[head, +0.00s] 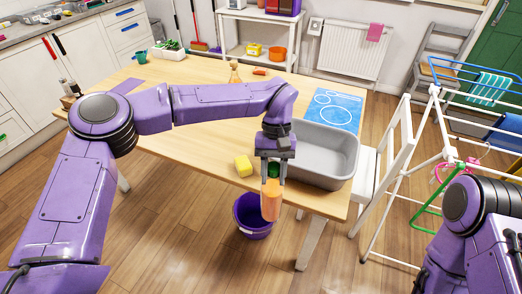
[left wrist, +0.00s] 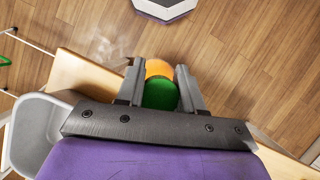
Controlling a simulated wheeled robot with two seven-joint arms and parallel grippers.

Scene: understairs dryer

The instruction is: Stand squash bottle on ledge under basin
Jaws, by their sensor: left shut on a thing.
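The orange squash bottle (head: 271,203) with a green cap hangs roughly upright, cap up, in my left gripper (head: 273,170). The gripper's fingers are shut around the cap end. In the left wrist view the bottle's green cap (left wrist: 160,95) and orange body (left wrist: 158,68) show between the fingers (left wrist: 157,82). In the head view the bottle overlaps the table's front edge, just left of the grey basin (head: 335,178). The basin sits on the wooden table (head: 200,120) at its right end. I see no separate ledge under it. My right gripper is out of view.
A purple bucket (head: 252,222) stands on the floor below, behind the bottle in the picture. A white folding chair (head: 385,160) and a drying rack (head: 440,150) stand to the right. The table's middle is clear.

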